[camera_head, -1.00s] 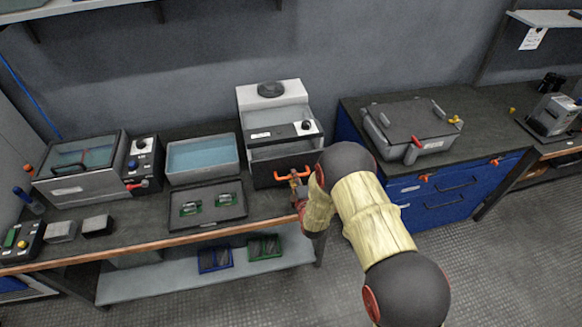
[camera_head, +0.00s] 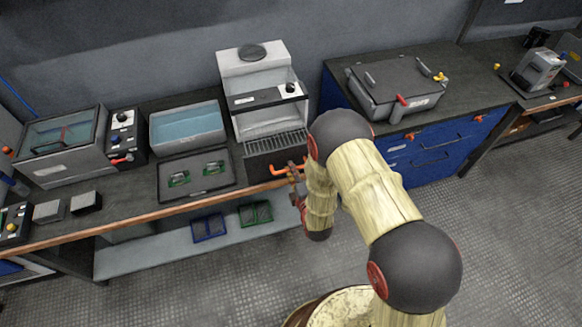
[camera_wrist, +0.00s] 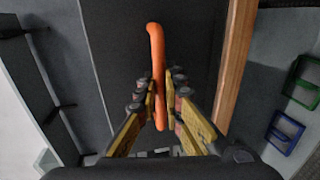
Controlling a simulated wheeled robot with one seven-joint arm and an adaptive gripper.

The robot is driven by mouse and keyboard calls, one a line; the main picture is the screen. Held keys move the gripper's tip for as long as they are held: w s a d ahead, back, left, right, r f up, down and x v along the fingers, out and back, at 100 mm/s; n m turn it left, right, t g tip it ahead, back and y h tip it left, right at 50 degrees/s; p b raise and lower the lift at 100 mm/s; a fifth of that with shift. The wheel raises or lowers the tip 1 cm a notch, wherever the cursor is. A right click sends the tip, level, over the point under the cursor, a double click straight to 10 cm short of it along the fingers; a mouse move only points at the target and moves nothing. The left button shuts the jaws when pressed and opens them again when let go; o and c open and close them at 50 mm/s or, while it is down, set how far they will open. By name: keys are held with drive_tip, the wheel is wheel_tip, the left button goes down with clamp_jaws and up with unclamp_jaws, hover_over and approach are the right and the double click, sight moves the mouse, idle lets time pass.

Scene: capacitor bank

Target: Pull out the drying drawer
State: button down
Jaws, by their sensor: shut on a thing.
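The drying drawer (camera_head: 262,164) is a dark-fronted drawer with a slatted rack inside, low in the white and grey drying unit (camera_head: 248,72). It stands out from the unit, and its rack shows from above. Its orange handle (camera_head: 283,170) runs across the front and also shows in the wrist view (camera_wrist: 154,50). My gripper (camera_head: 296,172) is at the drawer front, with its fingers shut on the handle. In the wrist view my gripper (camera_wrist: 163,98) has one finger on each side of the orange bar. My arm hides the drawer's right side in the head view.
A tray with green boards (camera_head: 196,176) and a blue-liquid bath (camera_head: 187,127) stand left of the drawer. A blue cabinet (camera_head: 432,150) with a grey lidded box (camera_head: 397,86) is to the right. Bins (camera_head: 208,228) sit on the lower shelf. Floor in front is open.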

drive_tip(key=c, duration=2)
unclamp_jaws()
drive_tip(key=shift+o, duration=0.2)
drive_tip(key=v, duration=1.2)
